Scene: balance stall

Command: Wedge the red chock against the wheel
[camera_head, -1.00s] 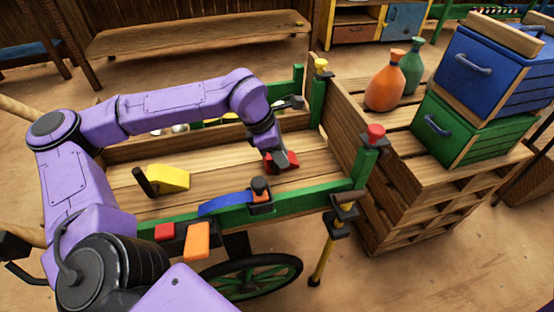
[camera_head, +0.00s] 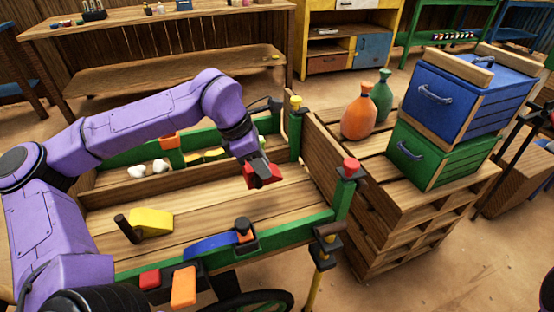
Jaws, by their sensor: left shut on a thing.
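The red chock (camera_head: 262,176) is held in my left gripper (camera_head: 256,168), whose jaws are shut on it above the right part of the cart bed. The wheel (camera_head: 262,303) shows only as a dark spoked arc at the bottom edge, below the green near rail of the cart; most of it is out of view. A yellow wedge-shaped block (camera_head: 152,221) with a dark handle lies on the cart bed, to the left of the chock. My right gripper is not in view.
The wooden cart bed (camera_head: 200,208) has green rails (camera_head: 290,230) with blue, orange and red fittings. A slatted crate stack (camera_head: 400,215) at right bears vases (camera_head: 358,120) and blue and green boxes (camera_head: 470,90). A yellow post (camera_head: 320,260) stands at the near right corner. Floor is open at lower right.

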